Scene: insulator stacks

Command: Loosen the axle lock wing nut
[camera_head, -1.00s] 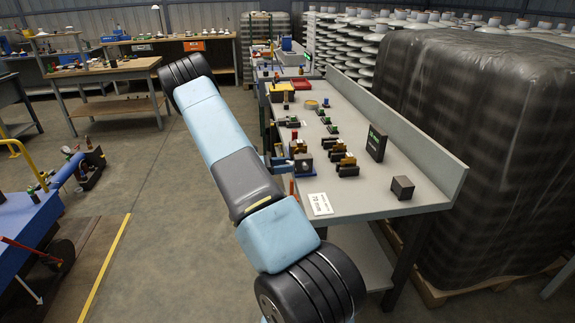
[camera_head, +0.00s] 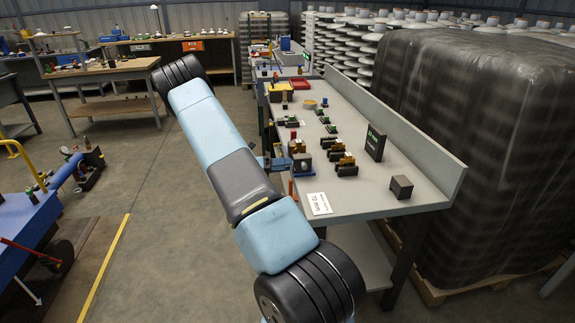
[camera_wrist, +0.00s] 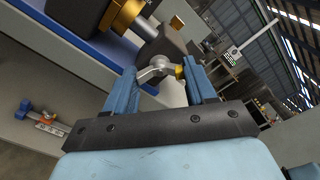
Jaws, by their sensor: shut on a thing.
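The wing nut (camera_wrist: 157,69), light grey metal, shows in the wrist view between the two blue fingers of my gripper (camera_wrist: 160,76). My gripper is shut on it, with the fingers on either side. A small yellow piece (camera_wrist: 179,71) shows by the right fingertip. Just beyond are a grey metal shaft (camera_wrist: 146,27) and a brass collar (camera_wrist: 123,17), beside dark blocks over a blue base (camera_wrist: 90,45). In the head view my gripper (camera_head: 272,162) is small, at the left edge of the grey bench; the wing nut cannot be made out there.
The grey bench (camera_head: 345,203) carries brass-and-black fittings (camera_head: 342,164), a dark cube (camera_head: 401,187), an upright dark panel (camera_head: 375,143) and a white label card (camera_head: 319,204). A wrapped pallet stack (camera_head: 470,150) stands close on the right.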

